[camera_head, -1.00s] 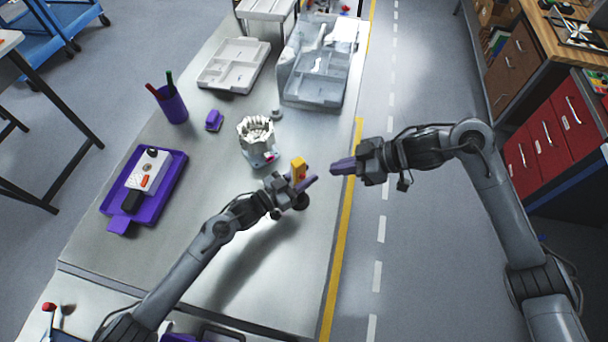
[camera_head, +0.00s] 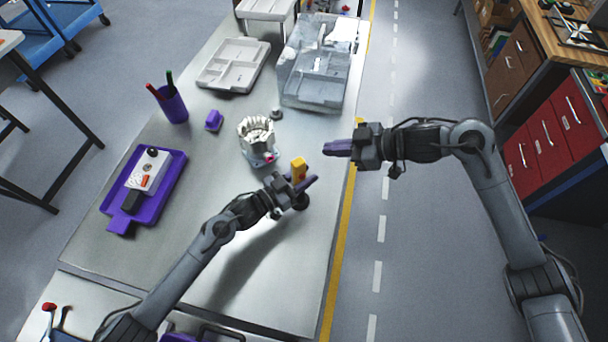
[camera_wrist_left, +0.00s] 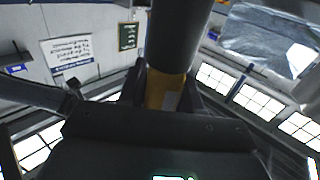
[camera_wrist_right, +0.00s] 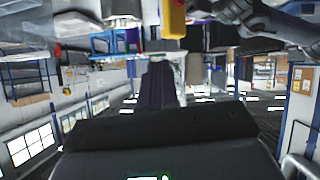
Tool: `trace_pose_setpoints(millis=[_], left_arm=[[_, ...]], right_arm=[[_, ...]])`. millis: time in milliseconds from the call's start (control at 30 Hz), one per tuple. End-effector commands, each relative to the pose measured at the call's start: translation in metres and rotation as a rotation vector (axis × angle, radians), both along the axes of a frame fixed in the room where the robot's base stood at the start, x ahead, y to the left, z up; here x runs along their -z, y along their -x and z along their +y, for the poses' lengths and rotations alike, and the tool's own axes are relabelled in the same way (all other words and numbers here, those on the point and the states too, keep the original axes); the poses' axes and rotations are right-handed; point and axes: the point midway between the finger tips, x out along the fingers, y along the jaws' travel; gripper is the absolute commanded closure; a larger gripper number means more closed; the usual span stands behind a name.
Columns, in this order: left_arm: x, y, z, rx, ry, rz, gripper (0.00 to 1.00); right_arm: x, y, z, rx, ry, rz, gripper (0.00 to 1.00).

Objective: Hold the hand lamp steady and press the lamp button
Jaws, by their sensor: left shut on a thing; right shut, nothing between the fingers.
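The hand lamp (camera_head: 299,169) shows as a yellow body with a dark part below it in the head view. My left gripper (camera_head: 303,184) is shut on the lamp and holds it above the table. In the left wrist view the lamp (camera_wrist_left: 163,90) is a yellow piece with a dark cylinder between the fingers. My right gripper (camera_head: 338,148) is shut and empty, up and to the right of the lamp, apart from it. In the right wrist view the yellow lamp (camera_wrist_right: 174,18) shows at the top, beyond the shut fingers (camera_wrist_right: 158,84). I cannot make out the lamp button.
A white ribbed housing (camera_head: 257,140) stands on the table just left of the lamp. The front of the table is clear.

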Motion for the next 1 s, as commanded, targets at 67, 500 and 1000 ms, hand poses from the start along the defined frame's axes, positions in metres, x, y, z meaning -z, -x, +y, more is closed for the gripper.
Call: trace_pose_setpoints(millis=[67,500,1000], left_arm=[[0.000,0.000,0.000,0.000,0.000,0.000,1.00],[0.000,0.000,0.000,0.000,0.000,0.000,1.00],[0.000,0.000,0.000,0.000,0.000,0.000,1.00]], right_arm=[[-0.022,-0.016,0.008,0.033,-0.072,-0.076,1.00],[-0.134,-0.060,0.051,0.293,-0.630,-0.475,1.00],[-0.057,0.001,-0.006,0.992,-1.122,-0.533,1.00]])
